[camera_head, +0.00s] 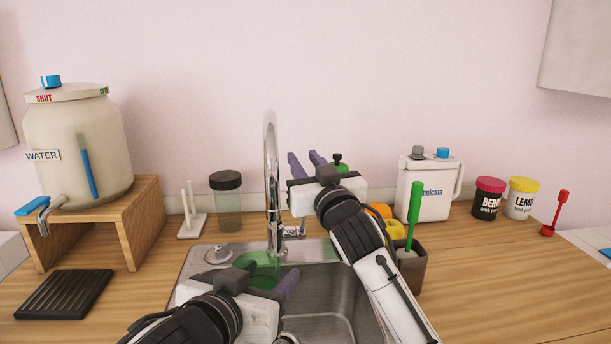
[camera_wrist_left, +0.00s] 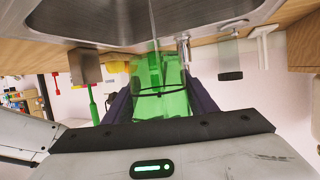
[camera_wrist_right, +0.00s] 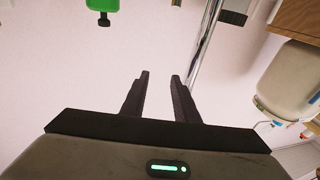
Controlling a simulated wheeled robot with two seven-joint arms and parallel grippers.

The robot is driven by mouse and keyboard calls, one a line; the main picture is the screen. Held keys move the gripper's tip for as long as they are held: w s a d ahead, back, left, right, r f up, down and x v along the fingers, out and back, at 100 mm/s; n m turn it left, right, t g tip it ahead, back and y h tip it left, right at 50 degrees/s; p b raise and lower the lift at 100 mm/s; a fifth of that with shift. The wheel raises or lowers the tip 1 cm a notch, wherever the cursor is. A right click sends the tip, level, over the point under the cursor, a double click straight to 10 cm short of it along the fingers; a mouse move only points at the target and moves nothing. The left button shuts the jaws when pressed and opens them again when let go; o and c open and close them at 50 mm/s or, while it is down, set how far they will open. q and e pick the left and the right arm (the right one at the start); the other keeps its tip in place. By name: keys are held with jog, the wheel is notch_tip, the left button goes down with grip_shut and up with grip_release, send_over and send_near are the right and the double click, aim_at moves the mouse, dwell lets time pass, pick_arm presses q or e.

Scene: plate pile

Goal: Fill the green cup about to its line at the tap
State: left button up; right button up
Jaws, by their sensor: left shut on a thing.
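The green cup (camera_head: 262,268) is see-through and is held over the sink (camera_head: 322,300), close under the tap (camera_head: 271,180). My left gripper (camera_head: 267,276) is shut on it, with one finger on each side. In the left wrist view the cup (camera_wrist_left: 160,75) is upside down in the picture and carries a dark line across its wall. A pale streak shows near the cup there; I cannot tell whether it is running water, nor the water level. My right gripper (camera_head: 306,164) is open and empty, raised right of the tap's neck; its fingers (camera_wrist_right: 160,95) stand apart.
A water jar (camera_head: 75,140) on a wooden stand is at the left, with a black drip tray (camera_head: 64,294) before it. A lidded grey container (camera_head: 227,200) stands behind the sink. A holder (camera_head: 411,268) with a green-handled tool and a white jug (camera_head: 428,188) are at the right.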

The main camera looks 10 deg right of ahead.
pick_arm(q)
jog(key=shift+c, duration=0.5)
jog(key=w+d, duration=0.2)
jog(key=w, duration=0.5)
jog(key=shift+d, duration=0.4)
jog(key=shift+o, duration=0.2)
jog(key=shift+s, duration=0.1)
dwell(0.5)
